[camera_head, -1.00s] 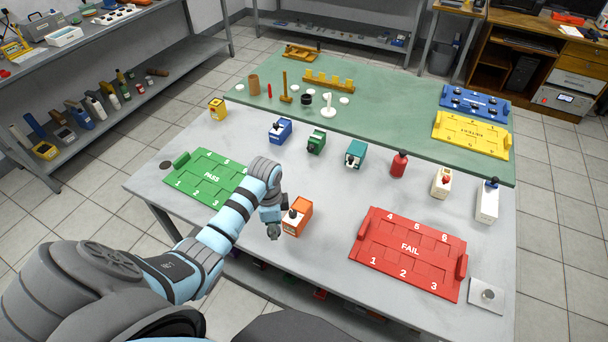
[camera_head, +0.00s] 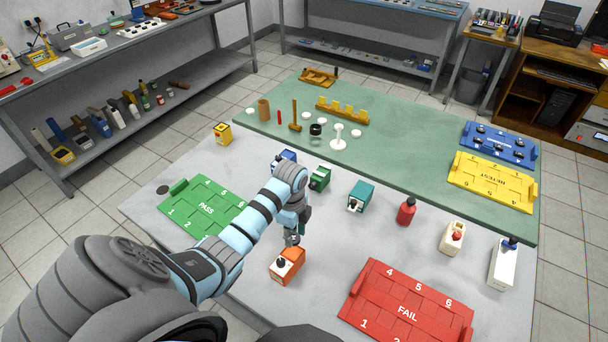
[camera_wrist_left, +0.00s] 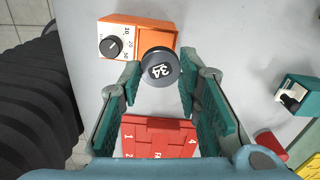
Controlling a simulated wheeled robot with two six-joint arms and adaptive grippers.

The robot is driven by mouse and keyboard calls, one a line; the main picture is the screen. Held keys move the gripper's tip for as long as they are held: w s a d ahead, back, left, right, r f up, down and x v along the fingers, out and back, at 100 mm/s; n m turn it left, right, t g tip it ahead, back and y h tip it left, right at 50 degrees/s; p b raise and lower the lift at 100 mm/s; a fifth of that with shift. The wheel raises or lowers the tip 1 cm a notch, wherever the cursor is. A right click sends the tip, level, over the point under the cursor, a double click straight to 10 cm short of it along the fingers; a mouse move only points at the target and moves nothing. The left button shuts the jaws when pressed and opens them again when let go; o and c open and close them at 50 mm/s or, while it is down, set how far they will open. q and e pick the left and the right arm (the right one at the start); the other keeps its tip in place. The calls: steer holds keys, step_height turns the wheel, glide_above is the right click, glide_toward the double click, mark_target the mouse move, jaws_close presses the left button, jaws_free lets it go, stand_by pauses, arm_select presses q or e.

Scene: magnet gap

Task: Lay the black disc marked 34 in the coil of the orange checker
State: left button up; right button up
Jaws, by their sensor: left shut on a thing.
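The orange checker (camera_head: 290,270) stands on the grey table near its front edge, with a dark knob on its face. It also shows at the top of the left wrist view (camera_wrist_left: 139,24). My left gripper (camera_head: 292,239) is just behind and above the checker in the head view. In the left wrist view its fingertips (camera_wrist_left: 160,74) are shut on the black disc marked 34 (camera_wrist_left: 160,70), number facing the camera. The disc overlaps the checker's lower right edge there. The coil cannot be made out; the disc may cover it. My right gripper is not in view.
The green PASS tray (camera_head: 203,208) lies left of my arm, the red FAIL tray (camera_head: 405,303) to the right. Bare table lies between the orange checker and the FAIL tray.

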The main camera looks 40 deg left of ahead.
mark_target(293, 252)
arm_select(q)
steer(key=shift+s+r, duration=0.2)
steer(key=shift+s, duration=0.4)
steer(key=shift+f, duration=0.1)
steer(key=f+b, duration=0.1)
steer(key=f, duration=0.1)
steer(key=f+b, duration=0.1)
steer(key=shift+w+f+b, duration=0.3)
steer(key=shift+w+f, duration=0.05)
steer(key=shift+f, duration=0.05)
steer(key=shift+s+f+b, duration=0.2)
steer(key=shift+f+b, duration=0.35)
steer(key=shift+f, duration=0.25)
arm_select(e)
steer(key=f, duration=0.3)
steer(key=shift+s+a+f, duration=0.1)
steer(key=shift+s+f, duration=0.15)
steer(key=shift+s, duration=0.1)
arm_select(q)
steer(key=shift+w, duration=0.1)
steer(key=shift+f, duration=0.2)
